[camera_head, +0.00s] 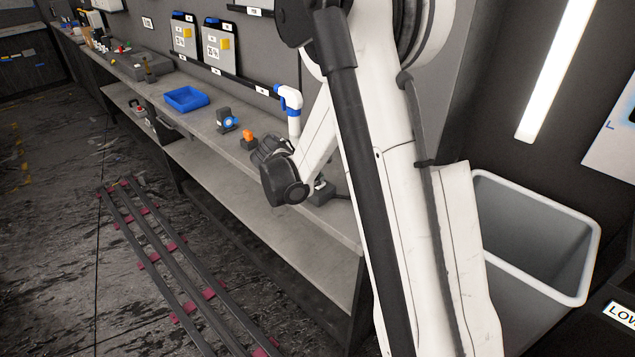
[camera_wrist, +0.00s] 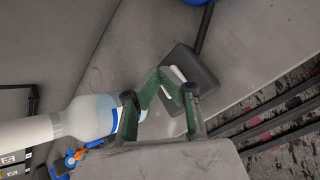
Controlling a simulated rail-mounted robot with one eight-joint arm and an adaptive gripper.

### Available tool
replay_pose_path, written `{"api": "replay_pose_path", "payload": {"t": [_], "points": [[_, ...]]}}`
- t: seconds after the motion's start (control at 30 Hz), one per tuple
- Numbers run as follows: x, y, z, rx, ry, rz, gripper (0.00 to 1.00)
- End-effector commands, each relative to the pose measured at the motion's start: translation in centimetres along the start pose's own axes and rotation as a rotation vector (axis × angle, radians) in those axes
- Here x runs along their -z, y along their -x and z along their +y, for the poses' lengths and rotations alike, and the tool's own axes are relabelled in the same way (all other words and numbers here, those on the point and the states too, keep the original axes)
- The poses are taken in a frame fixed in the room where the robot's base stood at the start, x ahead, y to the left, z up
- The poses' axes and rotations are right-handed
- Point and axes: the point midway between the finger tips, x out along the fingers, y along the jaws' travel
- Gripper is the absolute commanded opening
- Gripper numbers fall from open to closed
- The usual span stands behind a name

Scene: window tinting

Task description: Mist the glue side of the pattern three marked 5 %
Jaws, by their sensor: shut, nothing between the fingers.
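Two grey pattern panels with white labels and yellow tabs stand against the back wall in the head view, a left one (camera_head: 184,31) and a right one (camera_head: 219,61). Their small labels are blurred, and I cannot surely read which is marked 5 %. A white spray bottle with a blue head (camera_head: 291,98) stands upright on the bench behind my wrist. A white and blue bottle part (camera_wrist: 92,117) also shows at the left of the wrist view, beside my fingers. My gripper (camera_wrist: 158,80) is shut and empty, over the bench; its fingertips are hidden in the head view.
A blue tray (camera_head: 186,99), a dark holder with a blue round part (camera_head: 226,121) and an orange-topped block (camera_head: 248,138) are on the bench. A dark block (camera_wrist: 190,72) lies beyond my fingers. A grey bin (camera_head: 530,235) stands right; floor rails (camera_head: 160,250) run alongside.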

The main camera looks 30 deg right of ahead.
Motion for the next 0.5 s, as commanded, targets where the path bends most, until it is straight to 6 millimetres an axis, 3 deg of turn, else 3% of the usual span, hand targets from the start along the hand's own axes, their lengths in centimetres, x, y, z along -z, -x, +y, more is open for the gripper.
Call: {"api": "replay_pose_path", "payload": {"t": [0.5], "points": [[0.44, -0.57, -0.42, 0.000, 0.000, 0.001, 0.00]]}}
